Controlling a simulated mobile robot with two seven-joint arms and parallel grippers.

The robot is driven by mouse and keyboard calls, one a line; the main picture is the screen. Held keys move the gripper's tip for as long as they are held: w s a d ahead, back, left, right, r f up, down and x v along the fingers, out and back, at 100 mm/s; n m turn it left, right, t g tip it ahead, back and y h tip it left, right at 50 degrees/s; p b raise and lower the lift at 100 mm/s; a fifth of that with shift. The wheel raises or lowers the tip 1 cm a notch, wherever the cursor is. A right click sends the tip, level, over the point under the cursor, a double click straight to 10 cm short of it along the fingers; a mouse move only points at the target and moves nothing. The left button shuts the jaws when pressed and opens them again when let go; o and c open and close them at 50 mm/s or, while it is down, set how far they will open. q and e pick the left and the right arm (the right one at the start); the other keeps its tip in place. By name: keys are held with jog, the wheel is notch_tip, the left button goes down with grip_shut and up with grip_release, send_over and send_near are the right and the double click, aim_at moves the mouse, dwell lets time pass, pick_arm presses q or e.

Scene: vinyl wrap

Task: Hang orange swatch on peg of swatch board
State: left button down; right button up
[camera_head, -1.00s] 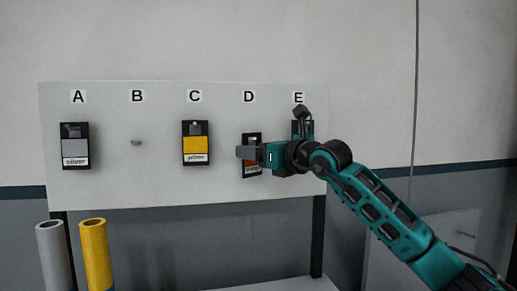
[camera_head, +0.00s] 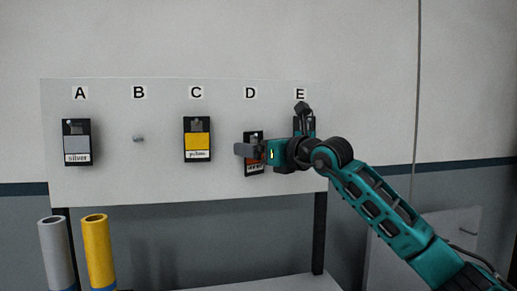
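The swatch board (camera_head: 130,184) is a pale panel with positions A to E. A dark card with an orange-red patch (camera_head: 254,168), the orange swatch, is at position D, slightly tilted. My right gripper (camera_head: 246,150) is in front of it, its grey fingers pointing left across the card's middle and hiding much of it. I cannot tell whether the fingers hold the card, or whether the card is on the peg, which is hidden. My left gripper is not in view.
A silver swatch (camera_head: 76,144) hangs at A and a yellow swatch (camera_head: 197,141) at C. The peg at B (camera_head: 138,138) is bare. Position E is partly covered by my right arm. A silver roll (camera_head: 57,255) and a yellow roll (camera_head: 98,252) stand at lower left.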

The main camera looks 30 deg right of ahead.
jog(key=shift+o, duration=0.5)
jog(key=b+v, duration=0.4)
jog(key=v, duration=0.9)
